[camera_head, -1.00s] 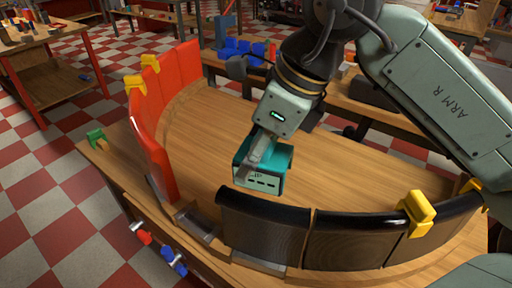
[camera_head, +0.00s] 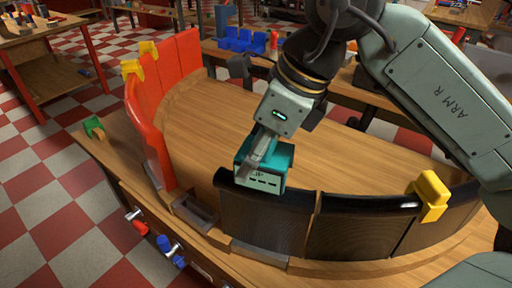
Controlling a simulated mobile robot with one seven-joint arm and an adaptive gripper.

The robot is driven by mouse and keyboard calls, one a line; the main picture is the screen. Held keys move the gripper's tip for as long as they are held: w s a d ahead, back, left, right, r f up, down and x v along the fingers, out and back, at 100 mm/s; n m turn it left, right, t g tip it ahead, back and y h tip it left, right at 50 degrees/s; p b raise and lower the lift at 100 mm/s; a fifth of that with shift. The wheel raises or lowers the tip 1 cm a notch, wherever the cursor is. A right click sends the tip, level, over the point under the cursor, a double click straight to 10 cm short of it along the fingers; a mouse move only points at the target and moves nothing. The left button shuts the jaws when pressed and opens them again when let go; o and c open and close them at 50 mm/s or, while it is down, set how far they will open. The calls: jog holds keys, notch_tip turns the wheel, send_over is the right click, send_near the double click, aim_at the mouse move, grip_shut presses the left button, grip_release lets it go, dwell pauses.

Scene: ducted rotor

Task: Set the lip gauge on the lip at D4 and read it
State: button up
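My gripper (camera_head: 262,147) is shut on the lip gauge (camera_head: 264,166), a teal box with a pale face and dark marks. The gauge's face is too small to read. The gauge overlaps the black lip (camera_head: 335,203) at the top of the dark curved panels (camera_head: 262,217), near the left end of that row. I cannot tell whether it touches the lip or hovers just over it. No D4 label is legible.
Red upright panels (camera_head: 155,130) with yellow clamps (camera_head: 132,67) stand at the left. Another yellow clamp (camera_head: 431,195) sits on the lip to the right. Small red and blue clamps (camera_head: 163,243) are at the bench's front edge. The wooden top (camera_head: 330,130) behind the lip is clear.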

aim_at(274, 149)
jog(key=shift+f+b, duration=1.85)
jog(key=shift+f, duration=0.45)
jog(key=shift+f+b, duration=0.25)
jog(key=shift+b, duration=0.05)
jog(key=o, duration=1.4)
jog(key=v, duration=1.2)
jog(key=shift+s+a, duration=0.1)
